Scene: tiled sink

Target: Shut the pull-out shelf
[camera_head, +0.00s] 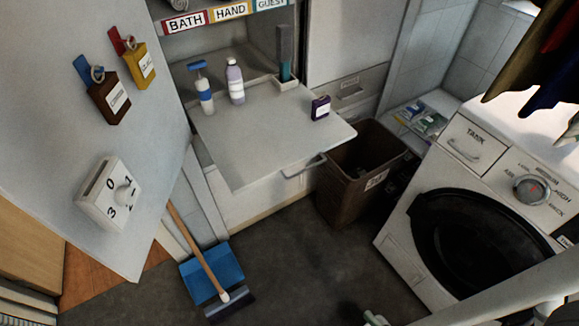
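The pull-out shelf (262,140) is a pale flat board extended out from the cabinet at the centre. A blue-topped bottle (205,93), a white bottle with a purple label (235,84) and a small dark purple jar (320,107) stand on it. A grey upright item in a small holder (285,62) is at its back right. A metal handle (304,167) shows below its front edge. A pale bar at the lower right may be part of my arm.
A brown bin (360,168) stands close to the shelf's right side. A white washing machine (480,210) is at the right. A blue dustpan (212,272) with a wooden-handled brush lies at the lower left. An open panel (60,130) hangs at the left.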

